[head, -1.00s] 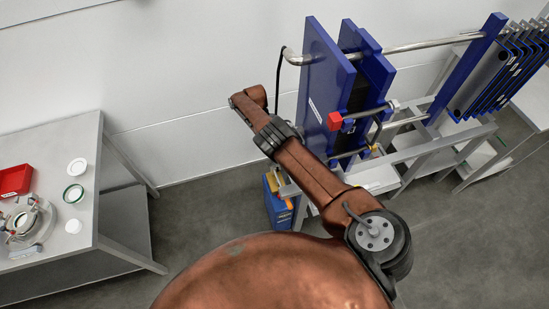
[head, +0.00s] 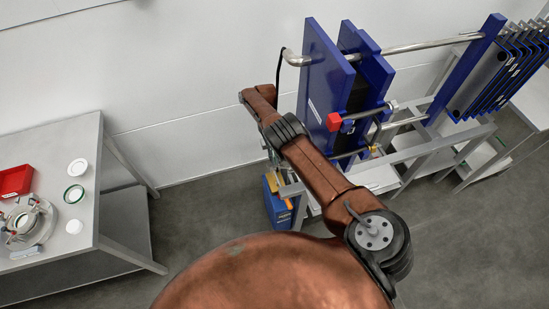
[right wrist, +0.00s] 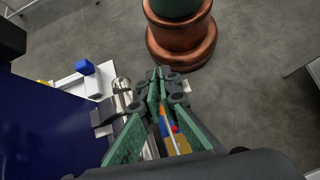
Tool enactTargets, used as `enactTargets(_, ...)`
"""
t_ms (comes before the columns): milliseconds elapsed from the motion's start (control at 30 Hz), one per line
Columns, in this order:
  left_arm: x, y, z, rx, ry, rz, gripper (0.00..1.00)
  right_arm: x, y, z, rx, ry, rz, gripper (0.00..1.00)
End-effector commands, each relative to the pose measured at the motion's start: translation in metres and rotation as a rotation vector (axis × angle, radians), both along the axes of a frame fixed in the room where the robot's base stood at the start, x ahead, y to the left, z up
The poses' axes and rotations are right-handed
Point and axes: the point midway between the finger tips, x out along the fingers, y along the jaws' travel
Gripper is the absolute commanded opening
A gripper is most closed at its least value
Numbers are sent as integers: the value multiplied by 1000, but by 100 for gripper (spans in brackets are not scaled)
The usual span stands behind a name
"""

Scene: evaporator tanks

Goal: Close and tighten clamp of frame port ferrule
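My right gripper (right wrist: 159,82) has green fingers that run close together in the right wrist view. Whether they grip anything is not clear. A silver cylindrical fitting (right wrist: 122,92) sits just left of the fingers, beside a blue plate (right wrist: 45,125); it may be the frame port ferrule, but I cannot make out its clamp. In the head view my right arm reaches towards the left side of the blue plate frame (head: 322,75). Only a small part of the gripper (head: 270,154) shows there, behind the arm. My left gripper is not in view.
A grey table (head: 85,218) at left bears a red bin (head: 15,181), white and green round parts and a glass-and-metal assembly (head: 25,221). A blue box (head: 277,209) with orange and yellow items stands low by the frame. The floor between table and frame is clear.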

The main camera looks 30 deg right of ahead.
Motion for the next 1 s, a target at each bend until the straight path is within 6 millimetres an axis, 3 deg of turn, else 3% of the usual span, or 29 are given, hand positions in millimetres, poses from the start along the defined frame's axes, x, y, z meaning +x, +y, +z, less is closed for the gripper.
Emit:
enactTargets(567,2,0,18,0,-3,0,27,-3,0,-1,2,10,-205,0)
enactTargets(1000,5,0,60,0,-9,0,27,-4,0,2,1,10,-496,0)
